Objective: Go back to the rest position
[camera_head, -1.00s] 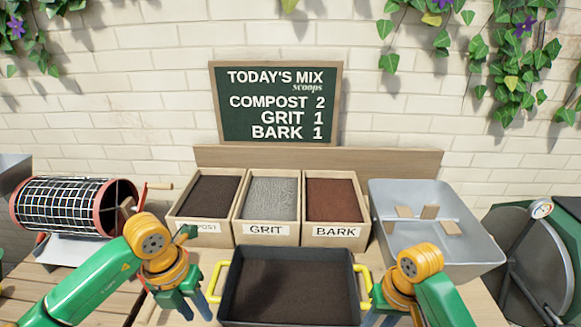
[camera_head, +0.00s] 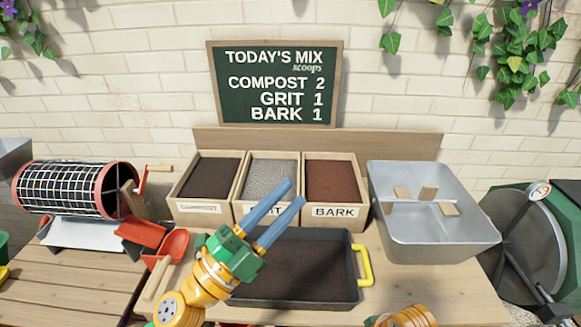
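My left gripper (camera_head: 295,191) is raised over the front of the bins and the tray's back left. Its two blue fingers point up and right, apart, with nothing between them. Of my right arm only an orange joint shows at the bottom edge; its gripper is out of view. The dark tray (camera_head: 356,262) of brown mix rests on the bench, with a yellow handle (camera_head: 364,265) on its right. My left arm hides the tray's left side.
Compost (camera_head: 198,208), grit (camera_head: 240,207) and bark (camera_head: 335,212) bins stand behind the tray. Two red scoops (camera_head: 143,231) (camera_head: 174,246) lie left. A mesh drum (camera_head: 75,188) stands far left, a grey metal tub (camera_head: 440,245) right. A recipe board (camera_head: 275,85) stands behind.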

